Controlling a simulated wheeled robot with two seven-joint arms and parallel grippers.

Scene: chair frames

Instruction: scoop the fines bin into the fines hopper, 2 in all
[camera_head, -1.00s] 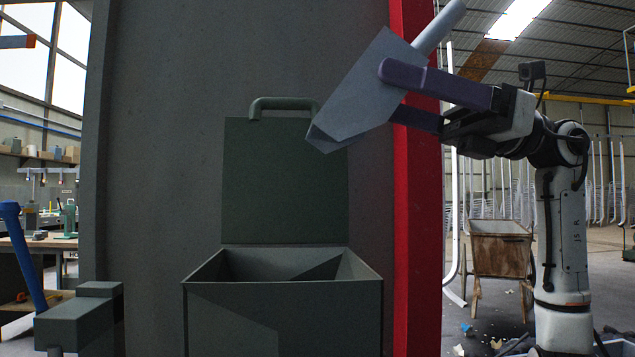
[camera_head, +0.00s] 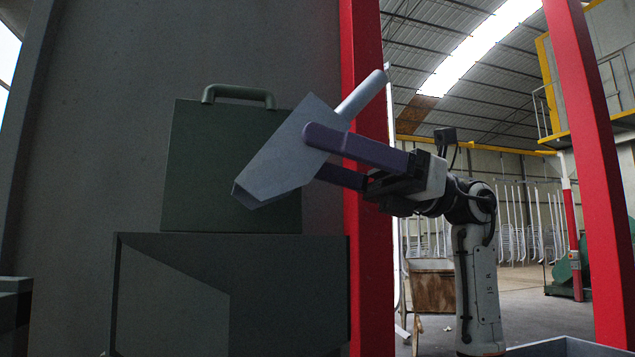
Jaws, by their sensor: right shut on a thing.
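A grey metal scoop (camera_head: 278,152) with a light round handle is held by my right gripper (camera_head: 320,152), its two purple fingers shut on it. The scoop is tilted, with its mouth low at the left and its handle up to the right. It shows in front of the upright lid (camera_head: 215,165) of a dark green box (camera_head: 285,285), which looks like the fines hopper. The scoop's mouth is above the box's front rim in the picture. I cannot see into the box or the scoop. My left gripper is out of view.
A grey bin rim (camera_head: 570,346) shows at the bottom right; I cannot tell its contents. A red post (camera_head: 368,250) stands right behind my scoop, another red post (camera_head: 598,180) further right. A wooden cart (camera_head: 432,288) stands behind my arm.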

